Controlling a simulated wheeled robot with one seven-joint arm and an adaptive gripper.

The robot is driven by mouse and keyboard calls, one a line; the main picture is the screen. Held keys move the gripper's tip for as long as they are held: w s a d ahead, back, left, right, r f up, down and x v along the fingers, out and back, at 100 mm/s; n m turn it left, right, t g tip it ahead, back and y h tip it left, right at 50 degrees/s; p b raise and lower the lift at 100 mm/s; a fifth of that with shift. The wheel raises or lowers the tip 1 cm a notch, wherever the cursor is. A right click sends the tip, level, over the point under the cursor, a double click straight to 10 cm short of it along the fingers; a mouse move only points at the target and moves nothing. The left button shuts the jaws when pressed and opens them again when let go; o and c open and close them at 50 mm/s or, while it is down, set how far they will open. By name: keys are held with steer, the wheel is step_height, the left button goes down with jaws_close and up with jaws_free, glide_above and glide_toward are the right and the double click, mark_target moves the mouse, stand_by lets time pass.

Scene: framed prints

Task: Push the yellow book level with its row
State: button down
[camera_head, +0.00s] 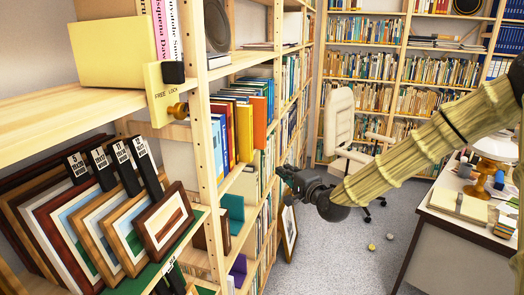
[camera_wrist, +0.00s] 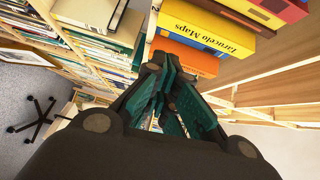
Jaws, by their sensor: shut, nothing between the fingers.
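The yellow book (camera_head: 244,133) stands upright in a row on the left bookcase, beside an orange book (camera_head: 260,122). In the wrist view, the yellow book (camera_wrist: 205,30) shows its lettered spine, with the orange book (camera_wrist: 187,58) just below it in the picture. How far it stands out from its row is hard to tell. My gripper (camera_head: 284,174) is in the aisle, right of and lower than the books, apart from them in the head view. In the wrist view, its shut, empty fingers (camera_wrist: 166,78) cover part of the area near the orange book.
Framed prints (camera_head: 115,215) lean on the left shelf. A white chair (camera_head: 342,125) and a desk (camera_head: 450,225) are to the right; small balls (camera_head: 390,236) lie on the floor. The carpet between is mostly clear.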

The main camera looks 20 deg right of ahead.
step_height(320, 180, up, 3)
steer(key=p, duration=0.4)
glide_toward(251, 150)
steer(key=w+d, duration=0.5)
steer(key=shift+t, duration=0.3)
steer(key=w+a+p, duration=0.2)
steer(key=a, duration=0.1)
steer(key=shift+w+a+f, duration=0.1)
steer(key=shift+w+a, duration=0.2)
steer(key=shift+a, duration=0.05)
steer(key=w+a+b, duration=0.2)
steer(key=a+b, duration=0.1)
steer(key=shift+f+b, duration=0.2)
steer(key=shift+b, duration=0.1)
steer(key=shift+w+a+r+b, duration=0.25)
steer(key=shift+w+a+b, duration=0.15)
steer(key=shift+a, duration=0.1)
